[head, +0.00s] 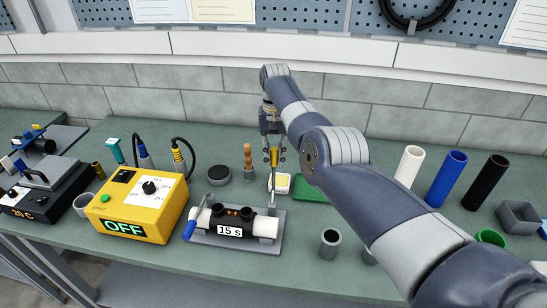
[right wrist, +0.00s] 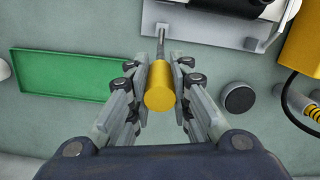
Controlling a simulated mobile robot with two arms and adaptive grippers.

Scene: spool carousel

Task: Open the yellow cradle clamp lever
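The clamp lever is a thin metal rod with a yellow handle (head: 274,157); it stands about upright at the right end of the cradle (head: 275,237). The cradle holds a black block (head: 237,216) reading "15 s" with pale tubing. My right gripper (head: 273,150) is at the yellow handle. In the right wrist view the yellow handle (right wrist: 160,92) lies between the two fingers of the gripper (right wrist: 160,75), very close to both. Whether the fingers press on it is unclear. My left gripper is not in view.
A yellow control box (head: 140,200) reading "OFF" stands left of the cradle. A round dark puck (head: 219,175), a wooden-handled tool (head: 248,160) and a green tray (head: 312,189) lie behind. White, blue and black tubes (head: 446,178) stand at right.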

